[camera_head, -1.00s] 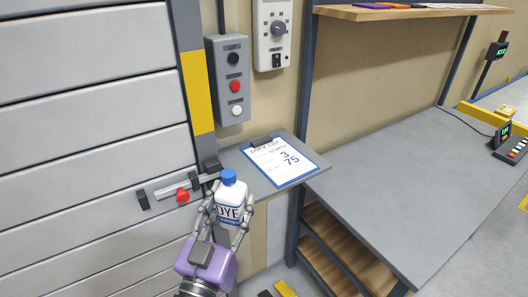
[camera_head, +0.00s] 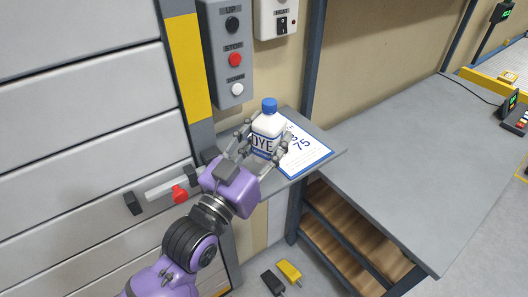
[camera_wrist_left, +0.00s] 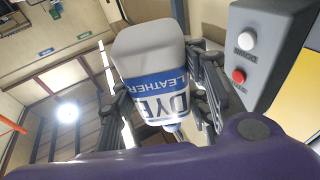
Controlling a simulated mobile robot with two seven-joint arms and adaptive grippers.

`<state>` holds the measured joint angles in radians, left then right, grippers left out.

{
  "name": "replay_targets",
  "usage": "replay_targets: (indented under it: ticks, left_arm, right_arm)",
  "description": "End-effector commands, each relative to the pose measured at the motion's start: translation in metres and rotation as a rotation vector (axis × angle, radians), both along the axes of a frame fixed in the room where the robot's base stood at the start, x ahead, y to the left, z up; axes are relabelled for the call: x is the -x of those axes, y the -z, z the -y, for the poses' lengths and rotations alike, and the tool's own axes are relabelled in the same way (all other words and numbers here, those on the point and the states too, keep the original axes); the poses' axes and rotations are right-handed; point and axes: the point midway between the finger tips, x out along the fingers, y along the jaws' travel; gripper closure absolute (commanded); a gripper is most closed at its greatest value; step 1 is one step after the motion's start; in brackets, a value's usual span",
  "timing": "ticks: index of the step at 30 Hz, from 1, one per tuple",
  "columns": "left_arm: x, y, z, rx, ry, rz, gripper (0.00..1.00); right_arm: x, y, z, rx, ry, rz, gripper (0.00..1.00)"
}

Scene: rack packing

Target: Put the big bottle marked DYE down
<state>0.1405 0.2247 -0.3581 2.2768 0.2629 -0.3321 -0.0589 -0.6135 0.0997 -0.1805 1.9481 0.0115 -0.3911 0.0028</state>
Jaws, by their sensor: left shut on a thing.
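The big DYE bottle (camera_head: 266,134) is white with a blue cap and a blue-and-white label. My left gripper (camera_head: 262,146) is shut on it, with fingers on both sides of its body. The bottle is upright in the head view, in front of or over the small grey shelf (camera_head: 331,153) and partly covering the clipboard sheet (camera_head: 305,152). I cannot tell whether its base touches the shelf. In the left wrist view the bottle (camera_wrist_left: 152,60) fills the middle between the fingers, its base end toward the top. My right gripper is not in view.
A control box (camera_head: 231,55) with three buttons hangs on the wall just behind the bottle. A shutter door with a latch and red knob (camera_head: 180,195) stands at the left. The long grey workbench (camera_head: 400,160) at the right is mostly clear.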

Motion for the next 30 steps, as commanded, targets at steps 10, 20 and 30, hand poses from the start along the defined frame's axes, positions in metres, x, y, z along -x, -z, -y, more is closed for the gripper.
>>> replay_targets:
  ticks: [10, 20, 30]
  left_arm:
    - [-0.038, 0.049, -0.008, 0.001, 0.001, 0.002, 0.84]
    - [-0.045, 0.086, -0.01, 0.001, -0.001, -0.001, 0.84]
    - [-0.045, 0.088, -0.01, 0.002, -0.001, 0.002, 0.84]
  right_arm:
    - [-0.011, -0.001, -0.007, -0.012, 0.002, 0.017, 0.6]
    - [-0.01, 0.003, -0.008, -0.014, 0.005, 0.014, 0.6]
    - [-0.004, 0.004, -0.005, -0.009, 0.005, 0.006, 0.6]
